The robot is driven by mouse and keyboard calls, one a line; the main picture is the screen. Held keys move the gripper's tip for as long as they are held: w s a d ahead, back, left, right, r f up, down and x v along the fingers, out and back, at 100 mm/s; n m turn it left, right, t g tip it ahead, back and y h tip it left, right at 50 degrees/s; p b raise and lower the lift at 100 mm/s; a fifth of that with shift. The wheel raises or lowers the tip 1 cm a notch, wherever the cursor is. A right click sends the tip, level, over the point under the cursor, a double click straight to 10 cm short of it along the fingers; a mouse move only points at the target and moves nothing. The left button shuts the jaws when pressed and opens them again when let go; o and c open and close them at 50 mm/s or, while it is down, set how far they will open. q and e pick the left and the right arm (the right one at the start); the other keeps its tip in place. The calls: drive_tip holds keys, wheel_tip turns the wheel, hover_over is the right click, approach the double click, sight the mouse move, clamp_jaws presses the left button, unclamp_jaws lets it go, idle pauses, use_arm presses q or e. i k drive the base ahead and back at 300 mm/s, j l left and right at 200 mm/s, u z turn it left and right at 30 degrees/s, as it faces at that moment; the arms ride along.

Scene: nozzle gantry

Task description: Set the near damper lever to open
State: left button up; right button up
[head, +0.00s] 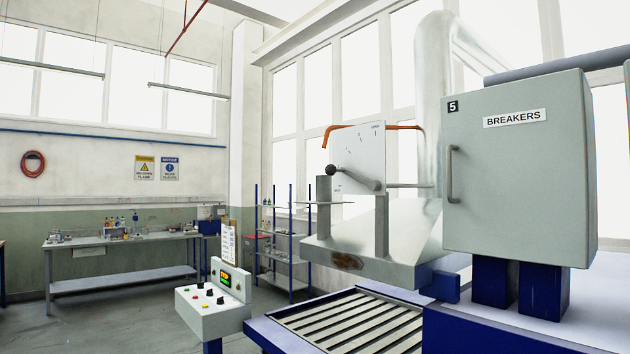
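A damper lever (355,179) with a dark ball knob (330,171) is mounted in front of a white marked plate (362,150), above the sloped metal hood. The lever points left and slightly up from its pivot at the lower right of the plate. The plate has a small label near its top right corner, which seems to read OPEN, and other marks too small to read; one is just below the knob. An orange bent bar (345,127) shows behind the plate's top edge. Neither of my grippers is in view.
A grey BREAKERS cabinet (520,190) stands close at the right, beside the shiny duct (433,110). Below the hood (345,240) is a blue-framed slatted bed (350,320). A control box (212,310) stands in front left. Open floor lies further left.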

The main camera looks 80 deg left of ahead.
sight(331, 169)
drive_tip(key=u, duration=2.4)
